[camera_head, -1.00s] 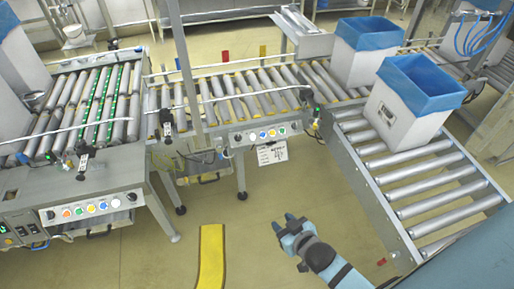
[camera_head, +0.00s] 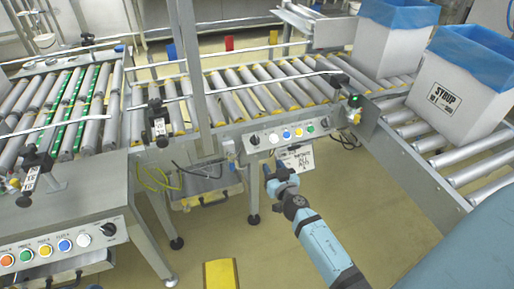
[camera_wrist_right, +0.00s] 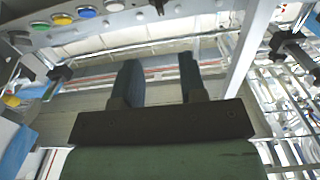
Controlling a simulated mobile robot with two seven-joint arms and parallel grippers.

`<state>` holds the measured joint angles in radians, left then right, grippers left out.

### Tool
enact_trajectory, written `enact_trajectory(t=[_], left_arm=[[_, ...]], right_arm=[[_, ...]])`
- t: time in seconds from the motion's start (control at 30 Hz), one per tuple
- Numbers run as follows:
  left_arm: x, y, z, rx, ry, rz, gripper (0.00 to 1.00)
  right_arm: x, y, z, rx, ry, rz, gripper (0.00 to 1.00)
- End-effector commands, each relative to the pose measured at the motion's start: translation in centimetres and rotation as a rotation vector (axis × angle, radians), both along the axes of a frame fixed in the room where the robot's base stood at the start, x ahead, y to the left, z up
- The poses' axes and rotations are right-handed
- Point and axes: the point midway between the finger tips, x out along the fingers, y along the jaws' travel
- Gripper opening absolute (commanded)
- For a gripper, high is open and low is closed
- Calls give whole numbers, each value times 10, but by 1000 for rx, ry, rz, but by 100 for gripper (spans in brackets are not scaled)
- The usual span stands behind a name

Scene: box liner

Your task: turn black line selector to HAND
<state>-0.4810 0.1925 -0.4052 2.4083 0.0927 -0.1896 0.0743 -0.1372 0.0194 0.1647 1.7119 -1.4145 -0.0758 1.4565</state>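A grey control panel (camera_head: 280,134) on the front of the middle conveyor has a row of coloured buttons, with a black knob (camera_head: 254,139) at its left end and another dark knob (camera_head: 325,122) at its right end. A left panel (camera_head: 60,246) also has a black knob (camera_head: 108,229). The labels and pointer positions are too small to read. My right gripper (camera_head: 276,176) is below the middle panel, apart from it. In the right wrist view its two dark fingers (camera_wrist_right: 160,80) are spread and empty, with a black knob (camera_wrist_right: 158,5) at the top edge. My left gripper is not seen.
A white tag (camera_head: 296,159) hangs under the middle panel, close to my right gripper. Roller conveyors (camera_head: 272,95) lie behind. White boxes with blue liners, one marked SYRUP (camera_head: 458,100), stand at right. A yellow floor strip (camera_head: 221,274) lies in front.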

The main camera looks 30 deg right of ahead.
Motion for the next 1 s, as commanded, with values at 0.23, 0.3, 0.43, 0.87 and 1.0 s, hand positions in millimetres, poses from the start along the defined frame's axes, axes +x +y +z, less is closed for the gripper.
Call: enact_trajectory(t=[0.23,0.3,0.43,0.87,1.0], left_arm=[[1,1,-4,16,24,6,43],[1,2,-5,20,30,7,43],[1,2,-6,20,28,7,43],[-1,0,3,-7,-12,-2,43],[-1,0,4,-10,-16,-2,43]], right_arm=[[41,-10,3,-3,-2,0,38],[56,-14,3,-3,-1,-1,38],[83,-20,2,-2,-1,-1,38],[129,-31,1,-1,0,0,38],[130,-32,1,0,1,0,38]])
